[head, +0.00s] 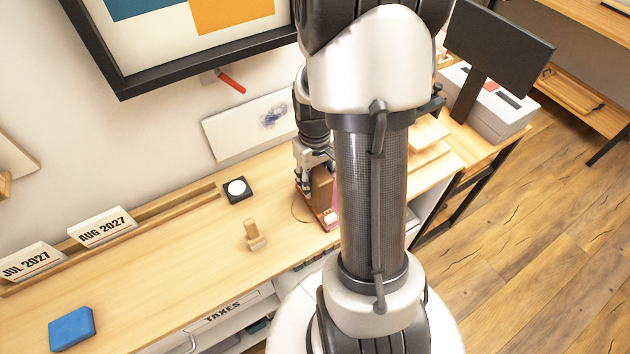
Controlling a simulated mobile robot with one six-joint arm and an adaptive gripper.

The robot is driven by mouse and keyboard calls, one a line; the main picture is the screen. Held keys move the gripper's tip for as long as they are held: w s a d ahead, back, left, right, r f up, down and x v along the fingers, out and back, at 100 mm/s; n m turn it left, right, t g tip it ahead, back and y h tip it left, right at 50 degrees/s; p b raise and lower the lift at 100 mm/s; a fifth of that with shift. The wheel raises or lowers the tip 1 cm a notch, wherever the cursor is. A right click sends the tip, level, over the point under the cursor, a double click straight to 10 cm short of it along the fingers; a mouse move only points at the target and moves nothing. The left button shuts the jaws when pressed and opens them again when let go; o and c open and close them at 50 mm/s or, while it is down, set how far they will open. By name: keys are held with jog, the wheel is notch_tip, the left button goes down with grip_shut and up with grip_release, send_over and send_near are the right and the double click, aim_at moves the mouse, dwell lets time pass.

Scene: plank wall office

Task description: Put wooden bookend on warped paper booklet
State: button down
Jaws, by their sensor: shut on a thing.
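My gripper (306,178) is at the back middle of the desk, partly hidden behind my own arm. It is shut on a brown wooden piece that looks like the wooden bookend (321,187). The bookend is upright, close above or touching a flat reddish-pink thing (328,224) that seems to be the warped paper booklet. Most of the booklet is hidden by the bookend and my arm. I cannot tell whether the bookend rests on it.
A small wooden stand (255,236) and a black square with a white disc (237,189) are left of the gripper. A blue block (72,328) lies at the front left. Calendar cards (101,227) line the wall; a printer (486,103) stands at right. The desk's middle left is clear.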

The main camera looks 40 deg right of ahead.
jog(key=shift+r, duration=0.1)
jog(key=c, duration=1)
grip_release()
jog(key=shift+f, duration=0.2)
jog(key=shift+r, duration=0.15)
